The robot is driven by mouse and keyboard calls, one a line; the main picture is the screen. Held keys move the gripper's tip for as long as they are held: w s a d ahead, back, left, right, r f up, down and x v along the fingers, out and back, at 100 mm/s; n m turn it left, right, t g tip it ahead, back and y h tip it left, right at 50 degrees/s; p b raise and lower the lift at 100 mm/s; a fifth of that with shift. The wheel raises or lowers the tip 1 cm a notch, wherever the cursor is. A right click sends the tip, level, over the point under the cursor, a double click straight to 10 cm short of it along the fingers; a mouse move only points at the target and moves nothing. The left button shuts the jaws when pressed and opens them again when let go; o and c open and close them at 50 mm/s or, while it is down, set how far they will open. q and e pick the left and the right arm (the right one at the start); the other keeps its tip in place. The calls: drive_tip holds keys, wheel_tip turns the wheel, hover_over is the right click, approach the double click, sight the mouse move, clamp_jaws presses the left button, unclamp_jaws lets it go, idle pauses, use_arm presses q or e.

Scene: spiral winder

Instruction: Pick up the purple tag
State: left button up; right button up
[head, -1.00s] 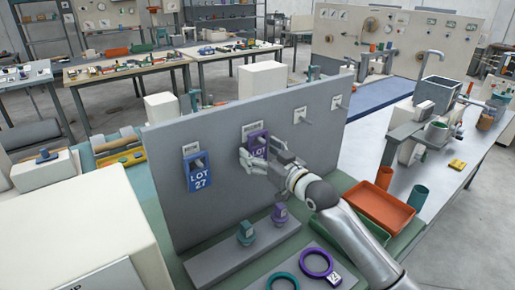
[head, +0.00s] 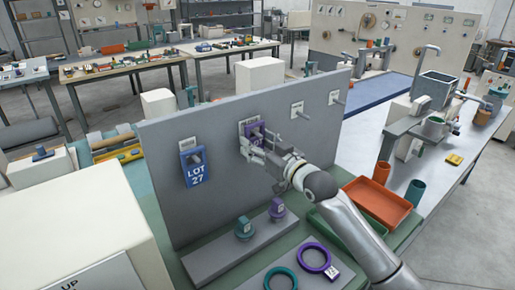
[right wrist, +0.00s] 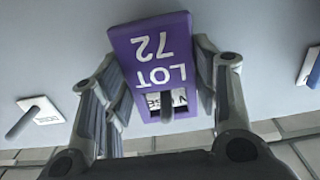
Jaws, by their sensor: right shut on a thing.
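The purple tag (head: 257,131) hangs at a peg on the grey upright board (head: 225,185). In the right wrist view the tag (right wrist: 147,45) appears upside down, reading LOT 72, with the peg (right wrist: 167,108) showing at its window. My right gripper (head: 254,147) is shut on the tag, with one finger along each side edge; both fingers also show in the right wrist view (right wrist: 158,75). The gripper partly hides the tag in the head view. A blue tag (head: 196,168) reading LOT 27 hangs to the left. My left gripper is not in view.
Two bare pegs (head: 301,112) (head: 336,98) stick out to the right. Below the board are a teal part (head: 244,230), a purple part (head: 277,210) and teal (head: 281,280) and purple (head: 315,258) rings. An orange tray (head: 377,202) lies to the right.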

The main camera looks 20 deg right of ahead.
drive_tip(key=b+v, duration=0.4)
drive_tip(key=v, duration=1.4)
drive_tip(key=shift+r+b, duration=0.25)
drive_tip(key=shift+b, duration=0.1)
